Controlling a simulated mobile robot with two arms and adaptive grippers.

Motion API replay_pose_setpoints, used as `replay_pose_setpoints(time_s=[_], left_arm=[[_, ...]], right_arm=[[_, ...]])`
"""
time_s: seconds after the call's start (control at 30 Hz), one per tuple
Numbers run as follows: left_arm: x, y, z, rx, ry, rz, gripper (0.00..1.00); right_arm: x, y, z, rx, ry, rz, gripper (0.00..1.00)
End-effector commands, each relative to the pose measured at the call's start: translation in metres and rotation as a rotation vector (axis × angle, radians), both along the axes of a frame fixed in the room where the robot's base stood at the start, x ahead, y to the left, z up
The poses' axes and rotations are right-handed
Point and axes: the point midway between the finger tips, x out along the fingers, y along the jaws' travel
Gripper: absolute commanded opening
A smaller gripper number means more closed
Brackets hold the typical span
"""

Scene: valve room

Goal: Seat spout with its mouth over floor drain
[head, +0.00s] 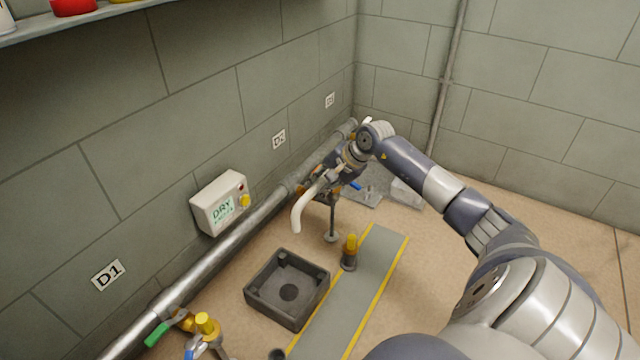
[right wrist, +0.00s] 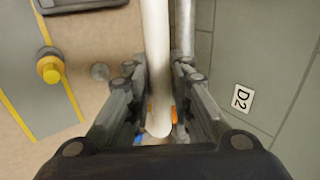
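The white curved spout (head: 305,208) is at my right gripper (head: 337,172), its free end bending down toward the floor. In the right wrist view the white tube (right wrist: 156,50) runs between the close-set fingers (right wrist: 160,80) of my right gripper, which look shut on it. Its rounded near end shows there. An orange and blue valve lies behind it; whether the spout touches this valve is hidden. A dark square basin (head: 262,293) with a round dark centre, likely the floor drain, lies on the floor below and left of the spout. My left gripper is not in view.
A metal pipe (head: 235,232) runs along the left wall, with a green-handled valve (head: 157,334) by the D1 sign. A white DRY box (head: 213,203) hangs on the wall.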

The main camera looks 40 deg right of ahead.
Motion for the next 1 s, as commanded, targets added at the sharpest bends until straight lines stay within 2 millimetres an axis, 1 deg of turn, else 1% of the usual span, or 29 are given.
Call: replay_pose_setpoints(time_s=[0.03,0.07,0.33,0.47,0.57,0.87,1.0], left_arm=[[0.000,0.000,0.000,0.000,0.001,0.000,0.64],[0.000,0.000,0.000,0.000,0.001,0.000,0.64],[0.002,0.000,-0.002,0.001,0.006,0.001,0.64],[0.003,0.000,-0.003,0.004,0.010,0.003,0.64],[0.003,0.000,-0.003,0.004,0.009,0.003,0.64],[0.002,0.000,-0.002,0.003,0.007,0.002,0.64],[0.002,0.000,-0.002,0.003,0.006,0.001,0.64]], right_arm=[[0.000,0.000,0.001,-0.001,-0.002,0.000,0.36],[0.000,0.000,0.001,-0.001,-0.002,0.000,0.41],[-0.001,0.000,-0.001,0.001,0.003,0.000,0.41],[-0.003,-0.001,0.002,-0.001,0.002,0.000,0.41],[-0.009,-0.004,0.010,-0.003,0.002,0.000,0.41],[-0.043,-0.013,0.059,-0.007,0.005,0.002,0.41],[-0.054,-0.016,0.075,-0.005,0.004,0.001,0.41]])
